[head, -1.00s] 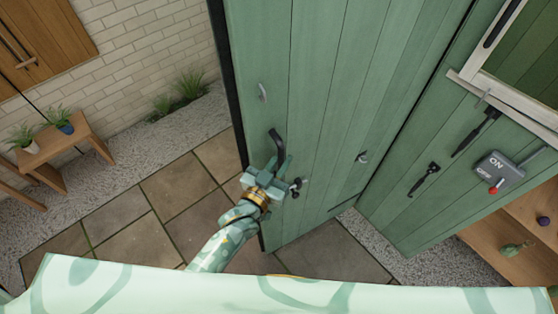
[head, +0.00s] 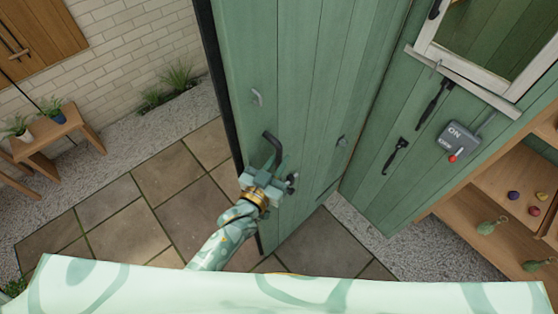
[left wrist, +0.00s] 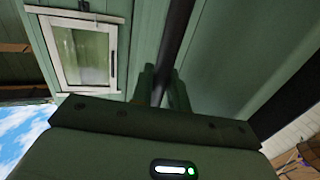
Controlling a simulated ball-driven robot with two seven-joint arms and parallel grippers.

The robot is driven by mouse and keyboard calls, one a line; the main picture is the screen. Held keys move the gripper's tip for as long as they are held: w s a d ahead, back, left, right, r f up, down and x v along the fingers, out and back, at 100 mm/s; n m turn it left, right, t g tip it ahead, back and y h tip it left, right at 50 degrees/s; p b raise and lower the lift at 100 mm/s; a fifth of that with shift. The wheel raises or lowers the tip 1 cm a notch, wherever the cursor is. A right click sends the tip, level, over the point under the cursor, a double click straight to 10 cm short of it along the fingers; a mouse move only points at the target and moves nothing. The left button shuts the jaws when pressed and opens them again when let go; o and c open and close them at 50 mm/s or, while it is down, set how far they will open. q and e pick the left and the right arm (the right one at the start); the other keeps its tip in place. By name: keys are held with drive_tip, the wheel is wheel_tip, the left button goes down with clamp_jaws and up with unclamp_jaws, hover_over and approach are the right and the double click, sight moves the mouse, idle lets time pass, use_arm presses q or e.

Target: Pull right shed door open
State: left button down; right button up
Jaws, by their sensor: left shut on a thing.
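The green planked shed door (head: 318,70) stands swung out from the green shed wall, its free edge to the left over the paving. My left gripper (head: 270,172) is shut on the dark curved door handle (head: 271,140), low near the door's free edge. In the left wrist view, the handle shows as a dark bar (left wrist: 178,35) running up from between my fingers (left wrist: 160,88). The fingers cover part of the handle. My right gripper is not in view.
The shed wall (head: 375,190) carries hanging tools (head: 396,155), a grey ON/OFF switch box (head: 459,138) and a white-framed window (head: 470,70). Wooden shelves (head: 500,215) stand at the right. A bench with potted plants (head: 58,135) is at the left. Paving (head: 165,190) left of the door is clear.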

use_arm(q)
drive_tip(key=c, duration=1.4)
unclamp_jaws()
drive_tip(key=shift+r, duration=0.1)
drive_tip(key=shift+c, duration=0.2)
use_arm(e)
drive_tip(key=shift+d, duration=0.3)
